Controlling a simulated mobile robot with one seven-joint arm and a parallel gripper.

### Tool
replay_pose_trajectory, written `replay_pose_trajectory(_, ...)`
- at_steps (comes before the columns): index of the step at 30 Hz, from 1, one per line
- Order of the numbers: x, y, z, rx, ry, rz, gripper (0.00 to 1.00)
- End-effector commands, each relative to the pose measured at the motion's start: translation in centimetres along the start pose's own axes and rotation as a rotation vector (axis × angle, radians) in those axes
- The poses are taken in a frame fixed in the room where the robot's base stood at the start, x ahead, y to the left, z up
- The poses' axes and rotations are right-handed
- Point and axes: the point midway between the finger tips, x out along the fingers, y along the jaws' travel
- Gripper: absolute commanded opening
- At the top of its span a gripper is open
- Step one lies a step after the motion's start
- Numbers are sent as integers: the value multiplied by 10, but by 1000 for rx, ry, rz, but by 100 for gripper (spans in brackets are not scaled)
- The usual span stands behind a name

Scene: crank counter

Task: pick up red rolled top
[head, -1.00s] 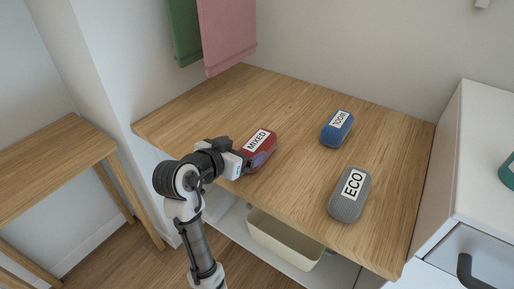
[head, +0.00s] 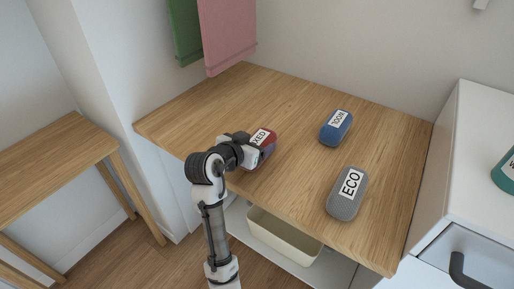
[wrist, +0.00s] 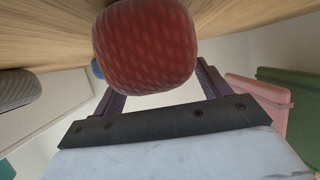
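The red rolled top (head: 270,136) lies on the wooden counter, with a white label partly hidden by my arm. In the wrist view the red rolled top (wrist: 146,45) fills the upper middle, with a woven surface. My gripper (head: 257,156) is at the near left side of the roll in the head view. In the wrist view my gripper's (wrist: 160,84) two dark fingers stand apart, one toward each side of the roll. The roll hides their tips, so I cannot tell whether they touch it.
A blue roll (head: 336,128) lies to the right on the wooden counter (head: 290,95). A grey roll labelled ECO (head: 347,193) lies nearer the front right. A cream bin (head: 283,238) sits on a shelf below. Pink (head: 228,35) and green (head: 184,32) cloths hang behind.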

Motion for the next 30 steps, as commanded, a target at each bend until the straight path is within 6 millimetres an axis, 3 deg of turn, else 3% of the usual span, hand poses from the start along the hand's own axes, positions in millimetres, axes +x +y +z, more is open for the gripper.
replay_pose_trajectory(1,0,0,0,0,0,0,69)
replay_pose_trajectory(8,0,0,0,0,0,0,39)
replay_pose_trajectory(17,-1,0,-2,2,2,0,38)
replay_pose_trajectory(22,-5,0,-13,4,4,-1,38)
replay_pose_trajectory(26,-14,0,-33,8,6,-2,38)
replay_pose_trajectory(30,-27,0,-66,10,8,-3,38)
